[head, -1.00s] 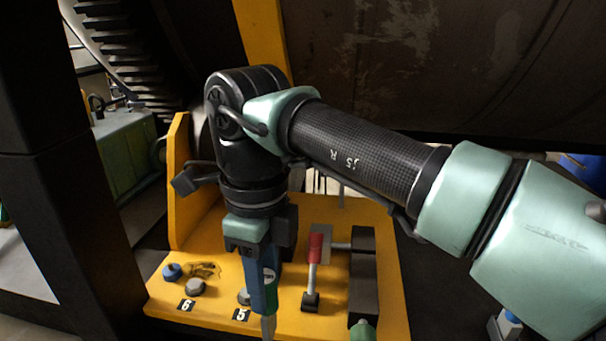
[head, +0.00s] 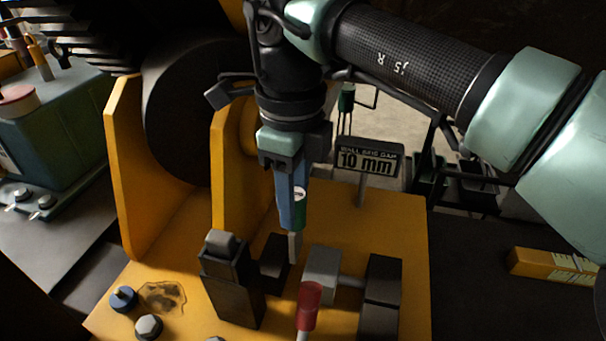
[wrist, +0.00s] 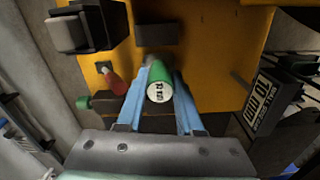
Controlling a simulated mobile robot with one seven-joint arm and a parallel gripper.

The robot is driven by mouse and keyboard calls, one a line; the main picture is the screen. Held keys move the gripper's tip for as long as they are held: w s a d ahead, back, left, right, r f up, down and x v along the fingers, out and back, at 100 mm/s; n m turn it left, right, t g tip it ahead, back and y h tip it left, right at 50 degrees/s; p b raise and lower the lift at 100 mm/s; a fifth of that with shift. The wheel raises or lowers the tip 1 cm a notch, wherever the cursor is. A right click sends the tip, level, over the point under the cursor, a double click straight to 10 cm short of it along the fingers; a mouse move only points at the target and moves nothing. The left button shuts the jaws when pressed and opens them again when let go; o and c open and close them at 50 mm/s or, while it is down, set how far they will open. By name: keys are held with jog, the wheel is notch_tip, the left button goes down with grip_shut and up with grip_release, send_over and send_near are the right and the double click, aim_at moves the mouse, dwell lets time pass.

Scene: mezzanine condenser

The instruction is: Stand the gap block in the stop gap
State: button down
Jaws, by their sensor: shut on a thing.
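My gripper's blue fingers (head: 290,195) are shut on the gap block (head: 294,246), which has a green round grip and a grey metal lower end. In the wrist view the white-labelled end of the green grip (wrist: 160,92) sits between both fingers. The block hangs upright in the head view, over the space between a black stop block (head: 274,263) and a grey block on a rod (head: 321,272). This space looks like the stop gap. Whether the block's tip is above it or inside it, I cannot tell.
A red-handled lever (head: 309,305) stands in front of the grey block. A black post (head: 232,280) stands left of the gap. A sign reading 10 mm (head: 369,161) stands behind. Yellow upright plates (head: 140,170) rise at left. Bare yellow plate (head: 395,220) lies at the right.

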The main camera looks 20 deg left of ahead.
aim_at(294, 236)
jog(key=shift+w+f, duration=0.1)
jog(key=shift+w, duration=0.05)
jog(key=shift+s+f+b, duration=0.6)
jog(key=shift+f+b, duration=0.05)
jog(key=f, duration=0.1)
jog(key=f+b, duration=0.2)
jog(key=shift+w, duration=0.25)
jog(key=shift+s+f+b, duration=0.1)
jog(key=shift+f+b, duration=0.25)
jog(key=shift+f, duration=0.2)
jog(key=shift+f+b, duration=0.45)
jog(key=shift+f, duration=0.15)
jog(key=shift+c, duration=2.4)
grip_release()
